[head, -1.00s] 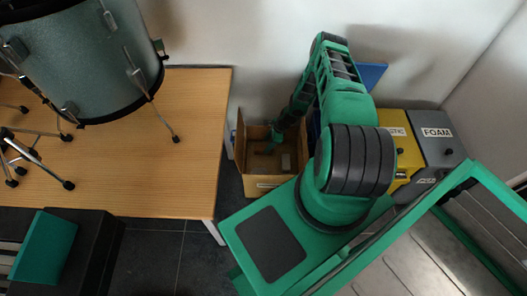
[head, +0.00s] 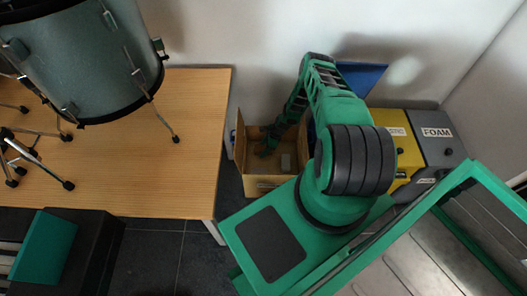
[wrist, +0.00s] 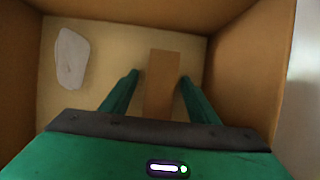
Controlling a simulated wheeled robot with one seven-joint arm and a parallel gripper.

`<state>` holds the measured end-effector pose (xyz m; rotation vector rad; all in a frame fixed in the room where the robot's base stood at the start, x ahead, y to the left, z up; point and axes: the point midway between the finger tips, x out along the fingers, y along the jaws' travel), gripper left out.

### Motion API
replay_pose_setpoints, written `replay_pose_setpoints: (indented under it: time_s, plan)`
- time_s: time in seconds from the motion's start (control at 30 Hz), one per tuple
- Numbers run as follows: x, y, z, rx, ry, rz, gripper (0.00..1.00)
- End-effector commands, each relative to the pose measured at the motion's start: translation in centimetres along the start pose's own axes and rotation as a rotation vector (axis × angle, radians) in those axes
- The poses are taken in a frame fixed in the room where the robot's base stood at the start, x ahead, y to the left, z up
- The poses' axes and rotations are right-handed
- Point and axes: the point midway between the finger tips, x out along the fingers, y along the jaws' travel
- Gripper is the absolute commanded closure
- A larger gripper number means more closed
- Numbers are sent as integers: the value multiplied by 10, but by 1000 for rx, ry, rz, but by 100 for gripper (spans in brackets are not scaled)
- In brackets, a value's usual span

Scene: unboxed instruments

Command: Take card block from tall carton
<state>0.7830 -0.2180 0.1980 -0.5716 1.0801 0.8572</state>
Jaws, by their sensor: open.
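The tall carton (head: 272,186) stands open-topped on the floor beside the table. In the wrist view I look down into it, with its brown wall (wrist: 252,75) on the right. The card block (wrist: 162,68), a plain brown oblong, is on the carton's floor. My gripper (wrist: 160,76) is open inside the carton, one finger on each side of the block, with gaps still showing. In the head view my gripper (head: 267,147) is small and its fingers are hard to make out. The block cannot be told apart there.
A pale rounded piece (wrist: 72,58) lies in the carton, left of the fingers. The wooden table (head: 190,130) with a drum (head: 85,60) is left of the carton. Yellow (head: 398,150) and grey FOAM (head: 437,150) bins stand to the right. A wall is close behind.

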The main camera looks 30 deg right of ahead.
Motion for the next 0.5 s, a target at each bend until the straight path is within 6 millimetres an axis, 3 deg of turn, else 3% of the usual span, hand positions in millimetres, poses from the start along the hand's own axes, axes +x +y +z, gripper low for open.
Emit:
replay_pose_setpoints:
  time_s: [0.3,0.5]
  plan:
    - [2,0,-1,0,0,0,45]
    - [2,0,-1,0,0,0,89]
